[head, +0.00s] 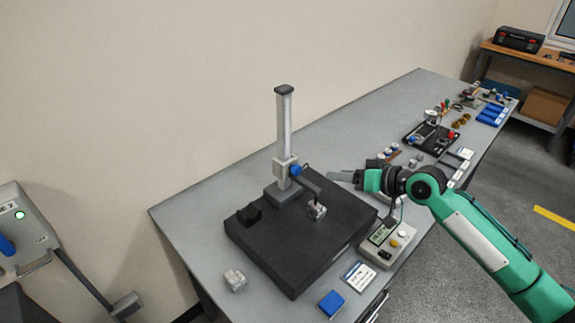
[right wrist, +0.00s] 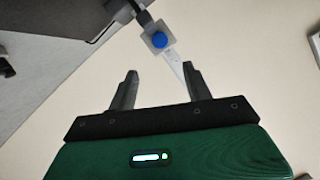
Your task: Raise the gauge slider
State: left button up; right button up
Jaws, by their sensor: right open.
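The gauge slider (head: 284,164) is a pale grey block low on the upright metal column (head: 285,125) of a height gauge. A blue knob (head: 296,170) sits on its right side. The column stands on a black plate (head: 290,250). My right gripper (head: 338,177) is to the right of the slider, apart from it and pointing left at it. In the right wrist view the right gripper (right wrist: 160,70) is open and empty. The blue knob (right wrist: 160,40) shows just beyond the gap between its fingertips. My left gripper is not in view.
A dark arm with a small grey probe block (head: 317,211) extends from the slider. A display box (head: 388,240) stands right of the plate, below my right arm. A black block (head: 249,214) sits on the plate. Blue and grey blocks lie near the bench's front; more tools lie farther right.

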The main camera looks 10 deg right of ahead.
aim_at(299, 170)
jog(key=p+x, duration=0.3)
jog(key=x, duration=0.9)
jog(key=shift+p, duration=0.35)
jog(key=shift+w+a+f, duration=0.15)
jog(key=shift+w+a, duration=0.1)
jog(key=shift+a, duration=0.1)
jog(key=shift+f, duration=0.1)
grip_shut()
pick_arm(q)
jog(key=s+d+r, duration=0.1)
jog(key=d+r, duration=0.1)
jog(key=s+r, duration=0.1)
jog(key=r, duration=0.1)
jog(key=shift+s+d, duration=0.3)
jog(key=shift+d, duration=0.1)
